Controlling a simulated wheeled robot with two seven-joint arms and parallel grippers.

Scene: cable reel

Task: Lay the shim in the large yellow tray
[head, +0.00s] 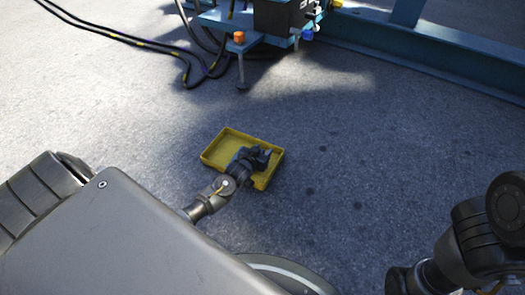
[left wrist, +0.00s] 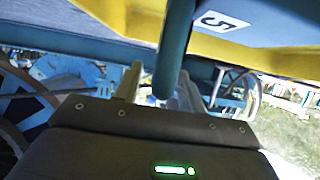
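The large yellow tray (head: 228,136) lies on the floor in the head view. My left gripper (head: 262,154) is low over its right part and hides some of it. In the left wrist view, a dark teal rod (left wrist: 177,45) reaches down between my two pale fingers (left wrist: 160,88). The fingers stand apart, with a gap beside the rod on the left. A yellow surface (left wrist: 285,62) and a white label marked 5 (left wrist: 221,22) show above. I cannot tell clearly whether the rod belongs to the shim. My right arm is at the lower right of the head view; its fingertips are not shown.
A blue steel frame (head: 450,55) stands at the back, with a foot (head: 241,75) beyond the tray. Black cables (head: 130,42) lie on the floor at the upper left. The floor right of the tray is clear.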

